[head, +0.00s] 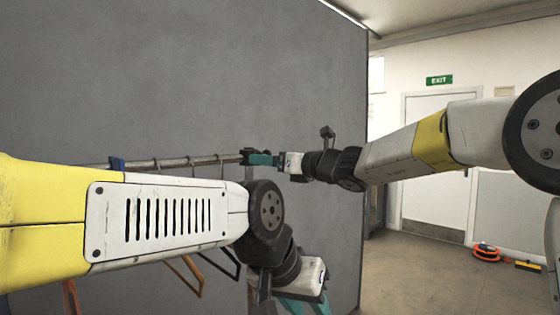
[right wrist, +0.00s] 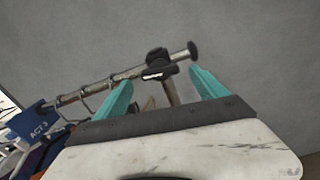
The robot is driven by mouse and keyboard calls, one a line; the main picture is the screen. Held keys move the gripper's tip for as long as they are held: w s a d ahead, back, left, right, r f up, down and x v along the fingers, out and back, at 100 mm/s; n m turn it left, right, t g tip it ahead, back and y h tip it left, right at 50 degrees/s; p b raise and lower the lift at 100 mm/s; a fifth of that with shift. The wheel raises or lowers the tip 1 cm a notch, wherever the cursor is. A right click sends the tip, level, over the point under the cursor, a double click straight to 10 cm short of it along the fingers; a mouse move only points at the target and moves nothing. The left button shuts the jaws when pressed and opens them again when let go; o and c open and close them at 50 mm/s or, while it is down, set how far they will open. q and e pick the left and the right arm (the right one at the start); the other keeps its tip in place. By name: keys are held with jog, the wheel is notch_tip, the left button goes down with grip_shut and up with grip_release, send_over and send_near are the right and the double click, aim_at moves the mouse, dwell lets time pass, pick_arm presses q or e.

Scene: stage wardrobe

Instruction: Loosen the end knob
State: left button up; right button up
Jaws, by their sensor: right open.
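A metal rail (right wrist: 122,77) ends in a dark round cap (right wrist: 193,50) in the right wrist view. Just inboard of the cap is a black fitting with a knob-like part (right wrist: 157,57), where an upright post meets the rail. Which dark part is the end knob is hard to tell. My right gripper (right wrist: 161,78) is open, its teal fingers either side of the post below the fitting, with nothing gripped. In the head view my right gripper (head: 259,159) covers part of the rail end. My left gripper (head: 294,305) hangs low, its fingers partly cut off by the frame.
Hangers (head: 187,277) hang from the rail behind my left arm. A blue tag marked ACT 3 (right wrist: 38,122) sits along the rail. A grey panel (head: 200,70) stands close behind. An orange cable reel (head: 486,253) lies on the floor at right, near the door (head: 436,195).

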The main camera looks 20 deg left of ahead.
jog(key=x, duration=0.5)
jog(key=shift+w+a, duration=0.1)
jog(key=shift+a, duration=0.05)
